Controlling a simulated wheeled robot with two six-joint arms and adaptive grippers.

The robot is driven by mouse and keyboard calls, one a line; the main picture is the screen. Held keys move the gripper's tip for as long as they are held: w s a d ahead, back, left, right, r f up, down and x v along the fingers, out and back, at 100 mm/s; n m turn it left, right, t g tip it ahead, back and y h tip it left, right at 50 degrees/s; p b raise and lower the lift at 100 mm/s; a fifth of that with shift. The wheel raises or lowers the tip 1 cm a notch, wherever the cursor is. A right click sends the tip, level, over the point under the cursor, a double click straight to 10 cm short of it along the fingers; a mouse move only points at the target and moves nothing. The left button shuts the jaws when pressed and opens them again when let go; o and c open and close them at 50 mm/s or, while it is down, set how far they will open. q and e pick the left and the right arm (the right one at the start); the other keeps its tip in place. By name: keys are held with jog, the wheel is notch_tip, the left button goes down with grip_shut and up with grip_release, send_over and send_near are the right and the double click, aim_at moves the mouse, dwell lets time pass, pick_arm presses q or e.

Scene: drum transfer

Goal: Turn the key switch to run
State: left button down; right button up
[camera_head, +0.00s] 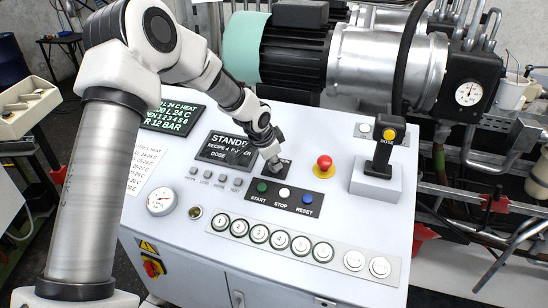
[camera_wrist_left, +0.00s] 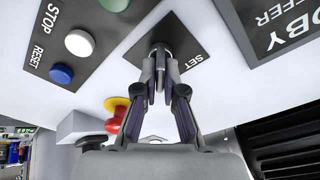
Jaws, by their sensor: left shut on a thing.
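The key switch (camera_wrist_left: 160,47) sits on a small black plate (camera_wrist_left: 143,44) on the sloped console; the word SET shows on the plate in the left wrist view. My left gripper (camera_wrist_left: 160,78) is shut on the key of the switch, its two fingers close together around it. In the head view my left gripper (camera_head: 275,162) reaches down to the plate just above the START, STOP and RESET buttons and hides most of the switch. The word for run and the key's exact angle cannot be made out. My right gripper is not in view.
A red emergency stop (camera_head: 324,166) on a yellow base stands to the right of the switch. The green START button (camera_head: 262,187), white STOP button (camera_head: 285,193) and blue RESET button (camera_head: 307,199) lie just below. A black DOSE joystick (camera_head: 386,145) stands further right. The STANDBY display (camera_head: 228,148) is left.

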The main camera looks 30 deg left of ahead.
pick_arm(q)
jog(key=shift+s+f, duration=0.1)
jog(key=shift+f, duration=0.1)
jog(key=c, duration=1.4)
grip_release()
jog(key=shift+d, duration=0.1)
jog(key=shift+o, duration=0.6)
jog(key=shift+w, duration=0.25)
jog(key=shift+r, duration=0.1)
jog(key=v, duration=1.1)
jog(key=shift+r, duration=0.3)
jog(key=shift+s, duration=0.15)
